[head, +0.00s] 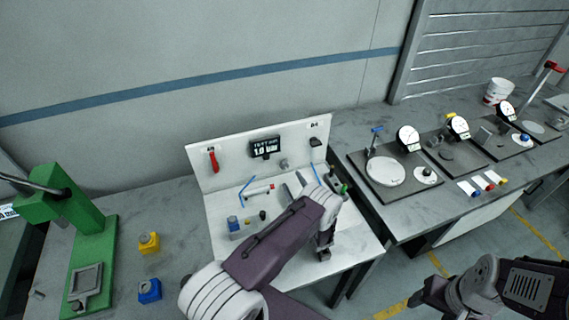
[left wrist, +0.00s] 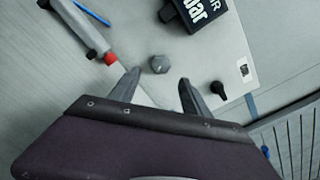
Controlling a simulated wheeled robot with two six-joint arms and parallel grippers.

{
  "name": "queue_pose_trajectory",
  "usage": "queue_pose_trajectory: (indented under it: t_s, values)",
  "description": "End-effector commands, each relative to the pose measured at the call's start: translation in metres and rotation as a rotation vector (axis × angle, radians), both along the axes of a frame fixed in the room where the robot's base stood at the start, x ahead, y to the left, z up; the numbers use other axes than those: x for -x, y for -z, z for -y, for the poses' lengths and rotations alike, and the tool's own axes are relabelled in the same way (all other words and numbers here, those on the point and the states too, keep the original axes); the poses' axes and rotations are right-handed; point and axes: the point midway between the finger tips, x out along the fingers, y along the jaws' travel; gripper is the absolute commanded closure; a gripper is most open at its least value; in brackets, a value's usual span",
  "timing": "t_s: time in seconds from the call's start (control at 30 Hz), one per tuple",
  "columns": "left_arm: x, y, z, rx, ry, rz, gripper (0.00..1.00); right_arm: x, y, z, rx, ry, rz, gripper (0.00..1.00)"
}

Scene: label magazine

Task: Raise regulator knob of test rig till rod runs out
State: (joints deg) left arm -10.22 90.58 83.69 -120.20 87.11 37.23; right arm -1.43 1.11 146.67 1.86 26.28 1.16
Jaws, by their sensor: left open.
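The white test rig (head: 225,205) stands on the bench with a black display (head: 265,148) reading 1.0 bar on its back panel. The grey regulator knob (head: 283,163) sits below and right of the display. In the left wrist view the knob (left wrist: 158,64) lies just beyond and between the open fingers of my left gripper (left wrist: 156,80), with no contact seen. In the head view my left gripper (head: 294,183) is in front of the panel, partly hidden by my arm. A pale cylinder (head: 257,191) with a red end lies on the rig; it also shows in the left wrist view (left wrist: 82,28). My right gripper (head: 425,292) is low at the right.
A black lever or valve (head: 315,141) is right of the knob, and a red-handled item (head: 212,160) hangs at left. A blue-and-grey block (head: 236,225) stands on the rig. A green press (head: 75,235) is at left; dial gauges (head: 409,138) stand on the right bench.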

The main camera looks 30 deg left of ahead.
Motion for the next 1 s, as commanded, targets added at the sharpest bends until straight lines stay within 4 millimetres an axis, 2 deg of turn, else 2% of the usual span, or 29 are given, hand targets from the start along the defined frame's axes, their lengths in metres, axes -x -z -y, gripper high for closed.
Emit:
queue_pose_trajectory:
  t_s: [0.4,0.53,0.77,0.8,0.97,1.0]
  values:
    - [-0.049,0.0,-0.059,0.001,-0.004,0.002,0.45,0.0,-0.01,0.0,0.0,0.0,0.0,0.38]
    - [-0.056,0.0,-0.066,0.001,-0.001,0.001,0.45,0.0,-0.01,0.0,0.0,0.0,0.0,0.38]
    - [-0.057,0.0,-0.067,0.0,0.0,0.0,0.45,0.0,-0.01,0.0,0.0,0.0,0.0,0.38]
    - [-0.057,0.0,-0.067,0.0,0.0,0.0,0.5,0.0,-0.01,0.0,0.0,0.0,0.0,0.38]
    - [-0.057,0.0,-0.067,0.001,-0.001,0.0,0.95,0.0,-0.01,0.0,0.0,0.0,0.0,0.38]
    - [-0.057,0.0,-0.067,0.001,-0.001,0.0,1.0,0.0,-0.01,0.0,0.0,0.0,0.0,0.38]
